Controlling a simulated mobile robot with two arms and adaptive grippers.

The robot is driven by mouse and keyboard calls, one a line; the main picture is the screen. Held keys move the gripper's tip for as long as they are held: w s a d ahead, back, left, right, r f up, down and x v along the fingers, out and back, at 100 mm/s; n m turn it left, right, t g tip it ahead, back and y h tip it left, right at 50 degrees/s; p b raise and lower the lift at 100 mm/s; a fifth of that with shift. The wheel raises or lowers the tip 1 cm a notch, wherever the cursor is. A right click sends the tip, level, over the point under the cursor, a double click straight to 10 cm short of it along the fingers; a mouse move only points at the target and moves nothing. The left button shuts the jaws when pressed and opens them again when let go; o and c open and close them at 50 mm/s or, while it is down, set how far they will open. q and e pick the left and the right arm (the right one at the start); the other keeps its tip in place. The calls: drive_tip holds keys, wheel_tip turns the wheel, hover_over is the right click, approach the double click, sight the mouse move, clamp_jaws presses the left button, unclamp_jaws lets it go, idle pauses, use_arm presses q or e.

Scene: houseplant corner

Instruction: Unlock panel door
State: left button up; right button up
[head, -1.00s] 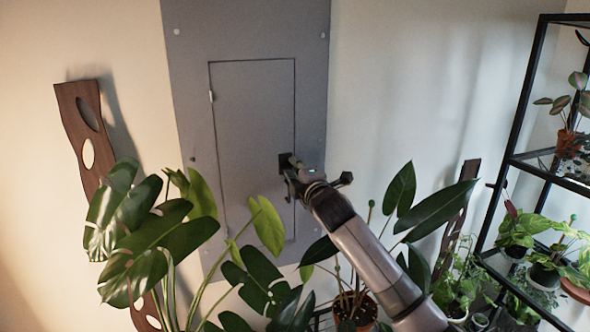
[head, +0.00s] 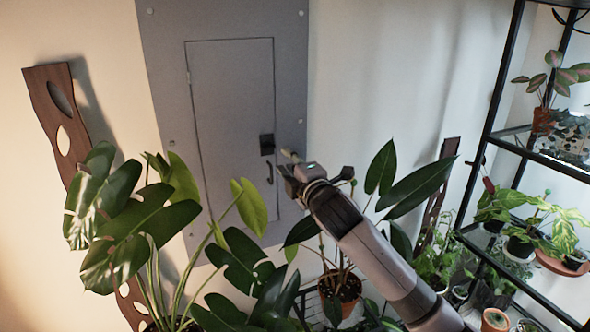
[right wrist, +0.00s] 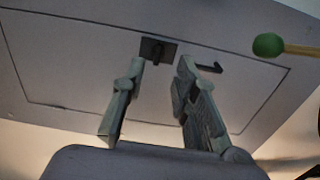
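The grey panel door (head: 232,95) looks flush in its larger grey panel (head: 290,60) on the wall. A small black lock piece (head: 267,144) sits at the door's right side, with a dark curved handle (head: 270,172) just below it. Both show in the right wrist view, the lock piece (right wrist: 158,51) ahead of the fingertips and the handle (right wrist: 208,67) beside the right finger. My right gripper (head: 287,164) is just right of the lock piece in the picture. In the wrist view its fingers (right wrist: 160,64) stand apart, empty. My left gripper is out of view.
A broad-leaved plant (head: 140,220) covers the panel's lower left. Another plant (head: 420,190) stands beside my right arm. A black shelf (head: 505,80) with pots is at right. A green-tipped stick (right wrist: 268,45) is close right of the gripper in the wrist view.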

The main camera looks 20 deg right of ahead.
drive_tip(key=shift+s+d, duration=0.1)
drive_tip(key=shift+s, duration=1.75)
